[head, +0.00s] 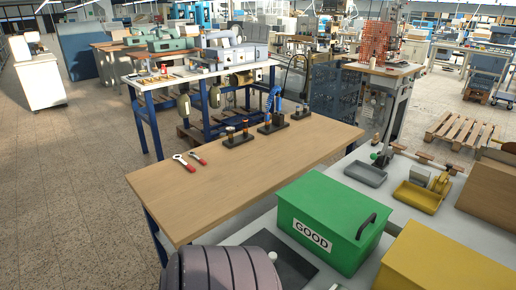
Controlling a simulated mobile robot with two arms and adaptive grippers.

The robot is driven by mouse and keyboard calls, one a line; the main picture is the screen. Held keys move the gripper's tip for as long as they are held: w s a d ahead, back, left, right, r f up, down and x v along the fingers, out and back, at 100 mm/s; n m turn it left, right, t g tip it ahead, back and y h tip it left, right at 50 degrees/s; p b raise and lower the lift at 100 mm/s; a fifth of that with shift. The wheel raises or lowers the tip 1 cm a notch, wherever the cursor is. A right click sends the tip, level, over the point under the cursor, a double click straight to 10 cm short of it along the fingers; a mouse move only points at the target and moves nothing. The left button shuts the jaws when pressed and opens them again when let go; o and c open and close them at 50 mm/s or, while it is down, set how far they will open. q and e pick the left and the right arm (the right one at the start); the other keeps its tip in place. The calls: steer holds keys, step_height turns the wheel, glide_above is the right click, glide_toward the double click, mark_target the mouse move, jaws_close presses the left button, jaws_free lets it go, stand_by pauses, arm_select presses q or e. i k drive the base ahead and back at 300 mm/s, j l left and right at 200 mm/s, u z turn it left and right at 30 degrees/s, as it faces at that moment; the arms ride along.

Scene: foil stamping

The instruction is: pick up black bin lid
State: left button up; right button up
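No black bin lid can be made out for certain in the head view. A dark flat panel (285,262) lies on the pale surface left of the green bin, partly hidden; I cannot tell whether it is a lid. The green box-shaped bin (318,205) carries a white GOOD label and a closed green top with a black handle (366,226). A yellow bin (440,262) is cut off at the lower right. Neither of my grippers is in view.
A wooden-topped table (240,175) holds a red-handled wrench (184,163) and small black stands (238,138) near its far side; its middle is clear. A grey tray (366,173) and yellow tray (418,196) stand behind the green bin.

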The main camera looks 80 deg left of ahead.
mark_target(295, 272)
steer(key=u, duration=2.2)
steer(key=z, duration=2.35)
steer(key=u, duration=2.35)
steer(key=k+j+z, duration=0.15)
steer(key=z, duration=0.2)
steer(key=j, duration=0.1)
